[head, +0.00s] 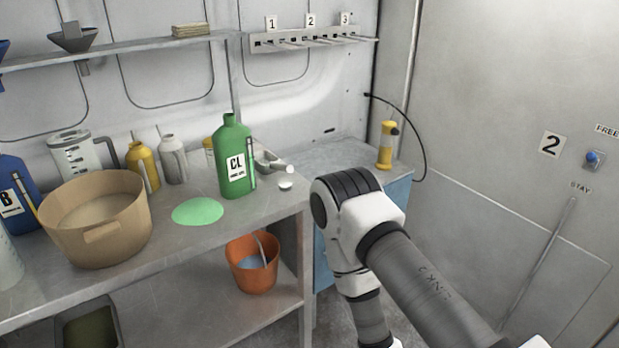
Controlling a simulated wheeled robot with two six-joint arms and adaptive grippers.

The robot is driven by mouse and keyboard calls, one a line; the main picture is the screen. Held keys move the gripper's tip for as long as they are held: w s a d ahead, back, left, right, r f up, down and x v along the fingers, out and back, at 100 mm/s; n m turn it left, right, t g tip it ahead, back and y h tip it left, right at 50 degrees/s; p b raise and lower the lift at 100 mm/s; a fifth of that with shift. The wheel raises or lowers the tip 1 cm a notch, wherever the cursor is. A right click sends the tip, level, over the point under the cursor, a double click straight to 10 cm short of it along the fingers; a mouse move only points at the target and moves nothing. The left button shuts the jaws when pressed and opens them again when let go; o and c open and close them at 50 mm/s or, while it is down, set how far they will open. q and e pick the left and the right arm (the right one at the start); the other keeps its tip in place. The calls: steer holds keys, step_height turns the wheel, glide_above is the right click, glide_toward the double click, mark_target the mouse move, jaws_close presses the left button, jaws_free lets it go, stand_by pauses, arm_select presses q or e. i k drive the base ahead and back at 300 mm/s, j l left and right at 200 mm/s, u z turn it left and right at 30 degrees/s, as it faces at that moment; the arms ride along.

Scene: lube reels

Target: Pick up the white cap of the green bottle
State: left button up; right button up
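The green bottle (235,160) labelled CL stands upright on the metal bench, near its right end. A small white cap (286,185) lies on the bench to the right of the bottle, near the front right corner. It looks apart from the bottle. My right arm comes in from the lower right and bends near the bench corner, to the right of the cap. The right gripper does not show. My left arm and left gripper are not in the picture.
A green disc (198,212) lies in front of the bottle. A tan tub (97,242), a blue bottle (14,196) and a yellow bottle (143,167) stand to the left. An orange bucket (252,278) sits on the lower shelf. A yellow device (386,148) stands on the blue cabinet.

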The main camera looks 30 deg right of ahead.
mark_target(285, 186)
steer(key=z, duration=0.7)
